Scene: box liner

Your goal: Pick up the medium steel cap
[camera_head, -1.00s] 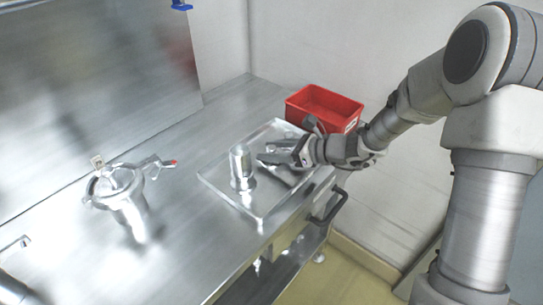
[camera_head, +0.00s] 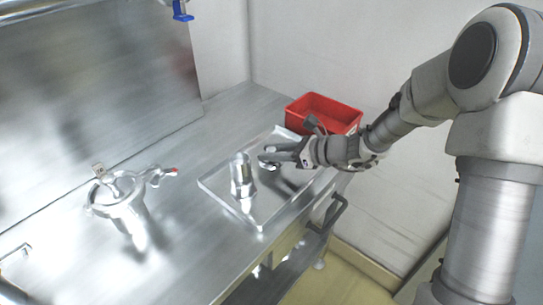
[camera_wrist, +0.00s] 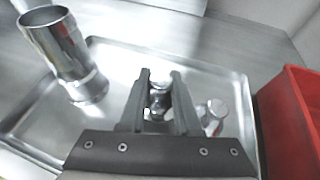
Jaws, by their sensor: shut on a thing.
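My gripper (camera_head: 264,160) is above the right part of the shallow steel tray (camera_head: 248,222). In the wrist view my gripper (camera_wrist: 161,76) is shut on a shiny steel cap (camera_wrist: 160,88), which I take to be the medium one. The fingers hide part of it. Another steel cap (camera_wrist: 215,107) is in the tray just right of the fingers, apart from the held one. A tall steel cylinder (camera_head: 241,176) stands upright in the tray, left of my gripper; it also shows in the wrist view (camera_wrist: 66,48).
A red bin (camera_head: 330,111) stands behind the tray, close to the right of my gripper in the wrist view (camera_wrist: 290,125). A steel vessel (camera_head: 118,190) with a red-tipped handle is on the left of the counter. The counter between is clear.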

